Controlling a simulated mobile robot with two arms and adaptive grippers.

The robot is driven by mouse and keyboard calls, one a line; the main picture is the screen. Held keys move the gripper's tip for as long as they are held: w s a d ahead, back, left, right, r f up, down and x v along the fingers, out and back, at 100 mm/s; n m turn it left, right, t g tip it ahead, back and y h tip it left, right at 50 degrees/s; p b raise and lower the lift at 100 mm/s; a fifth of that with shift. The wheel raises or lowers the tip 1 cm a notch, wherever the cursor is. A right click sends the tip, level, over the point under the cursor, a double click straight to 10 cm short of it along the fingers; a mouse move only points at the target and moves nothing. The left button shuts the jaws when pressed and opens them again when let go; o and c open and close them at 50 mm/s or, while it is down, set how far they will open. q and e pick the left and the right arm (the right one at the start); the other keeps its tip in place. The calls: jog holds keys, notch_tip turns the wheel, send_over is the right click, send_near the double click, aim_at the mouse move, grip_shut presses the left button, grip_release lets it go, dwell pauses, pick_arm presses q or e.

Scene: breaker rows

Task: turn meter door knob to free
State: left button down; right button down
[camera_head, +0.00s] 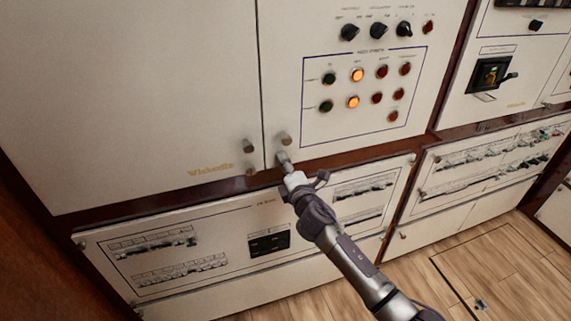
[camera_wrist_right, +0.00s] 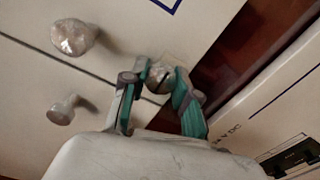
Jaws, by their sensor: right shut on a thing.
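My right gripper (camera_head: 285,167) reaches up to the lower left corner of the upper right cabinet door, just above the dark wood strip. In the right wrist view its teal-padded fingers (camera_wrist_right: 166,85) are closed around a small metallic knob (camera_wrist_right: 158,77). The fingers hide part of this knob, and its turn angle cannot be told. A second knob (camera_head: 285,139) sits just above on the same door and shows large in the wrist view (camera_wrist_right: 75,37). No label shows which knob is the meter door's. My left gripper is out of view.
The left door (camera_head: 160,90) has its own knob (camera_head: 249,145) across the seam. Lit orange buttons and dark switches sit on the right door's panel (camera_head: 365,90). Breaker rows (camera_head: 165,255) lie in the lower cabinet. Wooden floor (camera_head: 480,265) is open at lower right.

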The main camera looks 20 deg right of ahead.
jog(key=c, duration=0.9)
grip_release()
jog(key=shift+o, duration=0.2)
jog(key=shift+s, duration=0.1)
jog(key=s, duration=1.1)
jog(key=shift+s+d, duration=0.2)
jog(key=shift+s, duration=0.2)
